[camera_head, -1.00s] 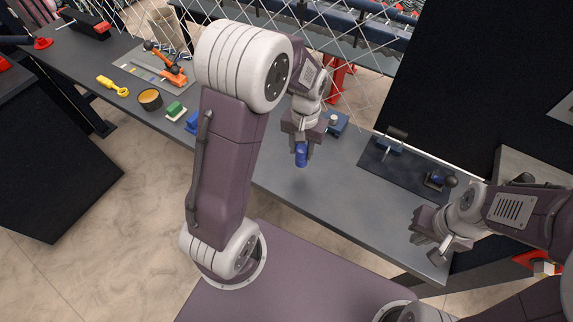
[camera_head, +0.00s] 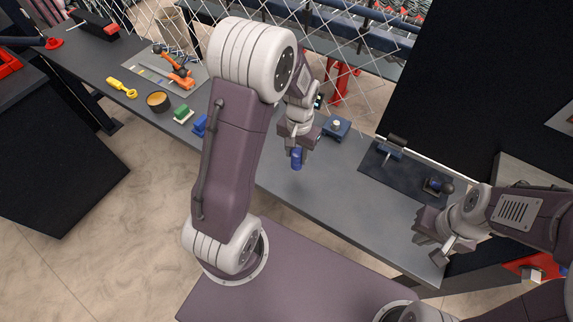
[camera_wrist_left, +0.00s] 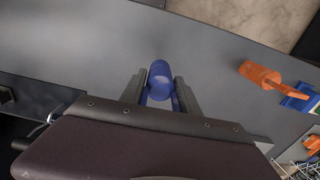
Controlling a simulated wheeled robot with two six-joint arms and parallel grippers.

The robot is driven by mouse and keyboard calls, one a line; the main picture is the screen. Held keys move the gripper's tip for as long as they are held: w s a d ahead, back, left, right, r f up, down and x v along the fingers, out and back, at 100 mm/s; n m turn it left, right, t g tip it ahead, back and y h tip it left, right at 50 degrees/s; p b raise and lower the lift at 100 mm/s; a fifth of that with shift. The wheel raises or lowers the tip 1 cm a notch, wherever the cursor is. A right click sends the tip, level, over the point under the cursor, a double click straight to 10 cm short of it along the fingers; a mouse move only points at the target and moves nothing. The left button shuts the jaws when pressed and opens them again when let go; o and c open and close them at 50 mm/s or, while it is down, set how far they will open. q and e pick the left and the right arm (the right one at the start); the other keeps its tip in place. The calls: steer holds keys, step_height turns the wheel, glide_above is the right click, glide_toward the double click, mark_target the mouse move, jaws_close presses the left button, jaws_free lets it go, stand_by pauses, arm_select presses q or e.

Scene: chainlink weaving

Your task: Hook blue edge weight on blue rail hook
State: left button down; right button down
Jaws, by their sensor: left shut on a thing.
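The blue edge weight (camera_head: 296,160) is a small blue cylinder. My left gripper (camera_head: 297,149) is shut on it and holds it over the dark bench. In the left wrist view the weight (camera_wrist_left: 160,80) sits between the two fingers (camera_wrist_left: 160,92), with its rounded end outward. A blue rail (camera_head: 370,33) runs behind the wire mesh at the back. I cannot make out a blue hook on it; my left arm hides part of the mesh. My right gripper (camera_head: 436,236) is over the bench's right end, and its jaw gap is unclear.
A blue block with a pale knob (camera_head: 337,127) stands just right of my left gripper. A dark mat (camera_head: 405,172) with tools lies farther right. A tan cup (camera_head: 158,102), a green block (camera_head: 183,113) and a yellow tool (camera_head: 121,88) lie left. The front middle bench (camera_head: 330,185) is clear.

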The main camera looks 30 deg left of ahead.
arm_select(q)
steer(key=f, duration=0.1)
steer(key=s+a+f, duration=0.1)
steer(key=f, duration=0.1)
steer(key=s+a+f, duration=0.1)
steer(key=shift+s+a+f+p, duration=0.15)
steer(key=shift+a+f+p, duration=0.05)
steer(key=shift+f+p, duration=0.4)
steer(key=shift+p, duration=0.2)
steer(key=shift+a+f, duration=0.1)
steer(key=shift+f, duration=0.25)
steer(key=c, duration=0.9)
jaws_free()
